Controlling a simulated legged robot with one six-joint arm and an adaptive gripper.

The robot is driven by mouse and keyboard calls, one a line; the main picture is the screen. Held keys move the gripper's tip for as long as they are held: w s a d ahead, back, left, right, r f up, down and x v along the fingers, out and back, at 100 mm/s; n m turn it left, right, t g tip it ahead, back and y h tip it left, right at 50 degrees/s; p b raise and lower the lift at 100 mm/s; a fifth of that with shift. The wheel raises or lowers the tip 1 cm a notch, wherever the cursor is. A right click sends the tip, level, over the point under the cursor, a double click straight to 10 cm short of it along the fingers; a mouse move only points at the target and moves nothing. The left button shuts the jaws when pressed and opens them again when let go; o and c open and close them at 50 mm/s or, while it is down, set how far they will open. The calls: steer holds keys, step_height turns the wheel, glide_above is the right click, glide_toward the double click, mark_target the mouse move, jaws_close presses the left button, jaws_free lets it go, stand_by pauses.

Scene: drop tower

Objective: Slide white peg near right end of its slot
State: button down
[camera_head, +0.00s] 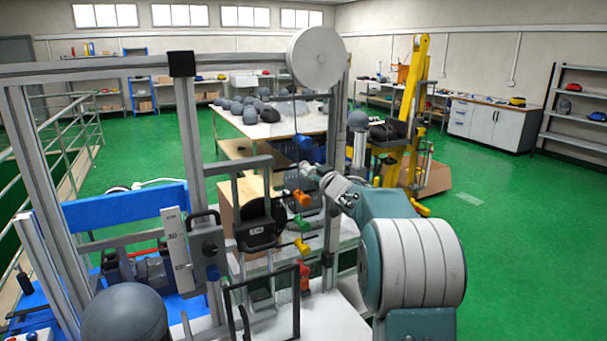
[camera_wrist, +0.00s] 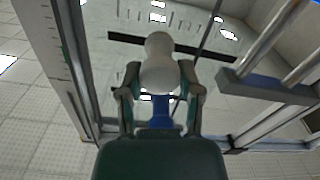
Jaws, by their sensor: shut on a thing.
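The white peg (camera_wrist: 160,52) has a rounded head and stands up between my fingers in the wrist view. Behind it a long dark slot (camera_wrist: 125,38) runs across a pale panel, sloping slightly down to the right. The peg overlaps the slot near its middle, with dark slot showing on both sides. My gripper (camera_wrist: 160,80) is shut on the peg, a finger on each side. In the head view my gripper (camera_head: 312,181) is small, beside the frame, and I cannot make out the peg there.
Metal rails (camera_wrist: 268,88) stand close on the right in the wrist view, and a frame post (camera_wrist: 62,75) on the left. In the head view, the tower's upright (camera_head: 190,130), colored knobs (camera_head: 302,198) and a black-faced device (camera_head: 258,225) crowd around my arm. Green floor (camera_head: 500,230) is clear at right.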

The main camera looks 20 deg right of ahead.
steer(key=d, duration=0.4)
steer(key=shift+d+f, duration=0.1)
steer(key=shift+d, duration=0.3)
steer(key=shift+c, duration=1.3)
jaws_free()
steer(key=shift+w+a, duration=0.1)
steer(key=shift+a, duration=0.1)
steer(key=shift+a, duration=0.1)
steer(key=s, duration=1.2)
steer(key=shift+d, duration=0.25)
steer(key=shift+w, duration=0.1)
